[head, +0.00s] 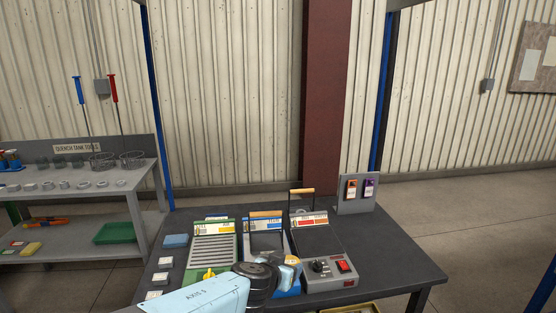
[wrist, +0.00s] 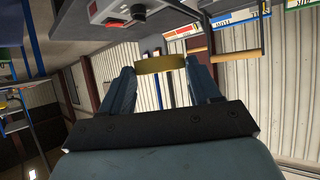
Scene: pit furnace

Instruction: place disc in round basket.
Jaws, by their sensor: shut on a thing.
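A brass-coloured disc (wrist: 160,63), seen edge-on as a short band, sits between the two blue fingers of my gripper (wrist: 161,71) in the wrist view. The fingers are shut on it.
The dark table (head: 392,270) bears a slatted rack (head: 213,243), wooden-handled trays and a grey control box (head: 331,275) with a red switch. A card stand (head: 356,195) is at its back right. Small rings line the front of the left bench (head: 140,181). Blue posts rise between.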

